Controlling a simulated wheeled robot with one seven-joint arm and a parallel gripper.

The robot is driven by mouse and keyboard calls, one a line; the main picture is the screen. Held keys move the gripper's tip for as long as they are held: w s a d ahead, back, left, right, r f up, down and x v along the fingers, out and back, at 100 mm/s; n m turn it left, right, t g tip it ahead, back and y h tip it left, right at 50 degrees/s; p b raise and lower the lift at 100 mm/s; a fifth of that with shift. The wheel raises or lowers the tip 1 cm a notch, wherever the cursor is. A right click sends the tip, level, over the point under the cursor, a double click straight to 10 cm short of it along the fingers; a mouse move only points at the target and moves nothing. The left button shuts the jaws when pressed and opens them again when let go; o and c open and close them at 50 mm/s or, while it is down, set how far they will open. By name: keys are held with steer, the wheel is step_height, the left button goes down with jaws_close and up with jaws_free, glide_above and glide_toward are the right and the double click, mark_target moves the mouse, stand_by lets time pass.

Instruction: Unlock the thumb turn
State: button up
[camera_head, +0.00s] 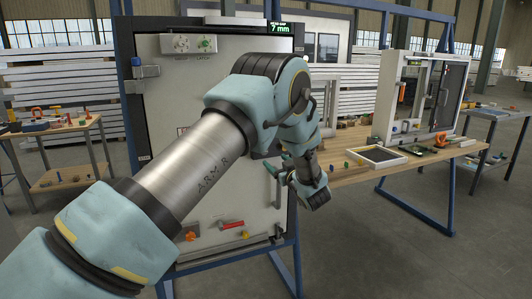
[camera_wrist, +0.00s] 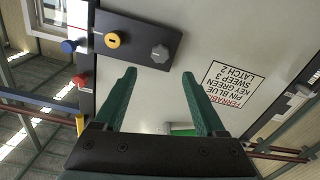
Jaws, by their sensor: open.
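The thumb turn is likely the grey lobed knob (camera_wrist: 160,53) on a dark plate (camera_wrist: 138,40) in the wrist view. A yellow round lock piece with a dark slot (camera_wrist: 113,39) sits beside it on the same plate. My gripper (camera_wrist: 159,76) is open and empty, with its green fingers apart and pointing towards the knob. The knob shows just beyond the fingertips, between their lines; I see no contact. In the head view my gripper (camera_head: 279,180) is at the right side of the pale door panel (camera_head: 175,115). The knob and plate cannot be made out there.
A printed label (camera_wrist: 232,87), a blue knob (camera_wrist: 68,46) and a red part (camera_wrist: 80,80) are near the plate. A blue latch (camera_head: 145,71) is at the door's left edge. A wooden bench (camera_head: 345,190) with a tray (camera_head: 376,157) stands right of the door.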

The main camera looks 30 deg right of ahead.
mark_target(265, 152)
steer(key=w+p, duration=0.1)
steer(key=w, duration=0.2)
steer(key=w+p, duration=0.1)
steer(key=w, duration=0.2)
steer(key=w+d, duration=0.1)
steer(key=w, duration=0.2)
steer(key=shift+w+p, duration=0.1)
steer(key=shift+p, duration=0.3)
jaws_close()
